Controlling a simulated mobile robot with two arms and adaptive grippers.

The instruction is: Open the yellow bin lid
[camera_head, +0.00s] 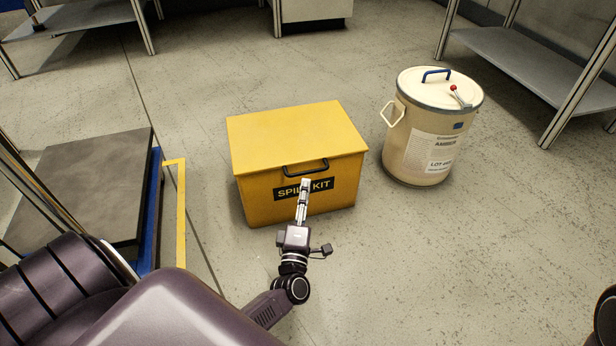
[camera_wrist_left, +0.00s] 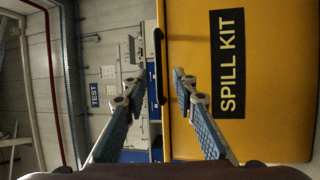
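The yellow bin (camera_head: 255,205), marked SPILL KIT, stands on the floor with its flat yellow lid (camera_head: 295,135) closed. A dark handle (camera_head: 306,168) is on the lid's front edge. My left gripper (camera_head: 305,184) is in front of the bin, just below the handle in the head view, and covers part of the label. In the left wrist view, the gripper (camera_wrist_left: 160,76) is open and empty. The handle (camera_wrist_left: 158,50) shows in line with the gap between its fingertips; I cannot tell whether they touch it. The bin's front (camera_wrist_left: 275,80) fills the right side there. My right gripper is not in view.
A cream drum (camera_head: 425,130) with a blue handle and a red-tipped lever stands right of the bin. A dark platform (camera_head: 85,185) with a yellow-edged border lies to the left. Metal shelving (camera_head: 540,75) stands at back right. Floor in front of the bin is clear.

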